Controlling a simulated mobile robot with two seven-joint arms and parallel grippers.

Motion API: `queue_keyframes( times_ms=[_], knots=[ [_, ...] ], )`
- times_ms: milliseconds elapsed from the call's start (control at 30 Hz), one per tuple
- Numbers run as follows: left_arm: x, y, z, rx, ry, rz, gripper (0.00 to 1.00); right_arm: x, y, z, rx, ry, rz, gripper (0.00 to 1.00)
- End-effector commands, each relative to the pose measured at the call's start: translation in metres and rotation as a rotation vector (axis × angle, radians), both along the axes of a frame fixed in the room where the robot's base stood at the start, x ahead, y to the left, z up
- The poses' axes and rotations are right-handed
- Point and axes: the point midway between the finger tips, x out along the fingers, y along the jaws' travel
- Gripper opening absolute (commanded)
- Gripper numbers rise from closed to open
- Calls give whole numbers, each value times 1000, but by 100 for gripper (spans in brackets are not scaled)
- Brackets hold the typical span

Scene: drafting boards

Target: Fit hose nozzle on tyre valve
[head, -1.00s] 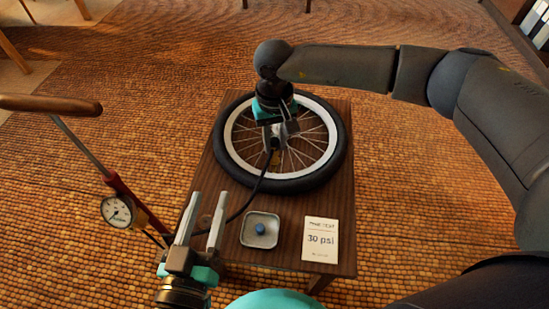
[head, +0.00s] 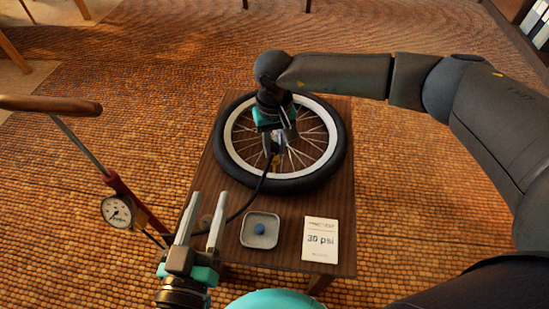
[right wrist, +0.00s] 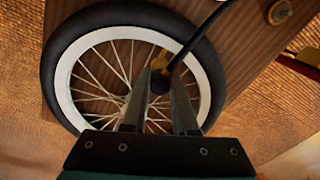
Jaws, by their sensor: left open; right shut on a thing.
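The tyre (head: 222,157) has a white rim and wire spokes and lies flat on the small wooden table. My right gripper (head: 280,140) is over the spokes inside the rim, shut on the hose nozzle (head: 275,160). In the right wrist view the nozzle (right wrist: 158,85) is dark with a brass part and sits between the fingertips, with the black hose (right wrist: 200,32) running off it. I cannot make out the tyre valve or whether the nozzle touches it. My left gripper (head: 209,195) is open and empty, over the table's front left corner.
A square dish (head: 260,242) with a blue cap (head: 260,229) sits at the table's front. A card reading 30 psi (head: 320,240) lies right of it. A red pump with a gauge (head: 117,211) and wooden handle (head: 50,105) stands at left. The hose crosses the table's left side.

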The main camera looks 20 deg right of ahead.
Motion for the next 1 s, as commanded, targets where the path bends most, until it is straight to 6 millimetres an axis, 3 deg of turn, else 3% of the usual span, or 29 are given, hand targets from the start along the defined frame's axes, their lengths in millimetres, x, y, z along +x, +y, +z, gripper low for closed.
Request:
queue_keyframes(
  times_ms=[300, 333, 633, 1000],
  knots=[
    [0, 0, 0, 0, -1, 0, 50, 0, 0, -8, 0, 0, 0, 0],
    [0, 0, 0, 0, -1, 0, 50, 0, 0, -8, 0, -1, 0, 28],
    [0, 0, 0, 0, -1, 0, 50, 0, 0, -8, 0, -1, 0, 62],
    [0, 0, 0, 4, 8, -2, 50, 0, 0, -5, 0, 0, 0, 62]
  ],
)
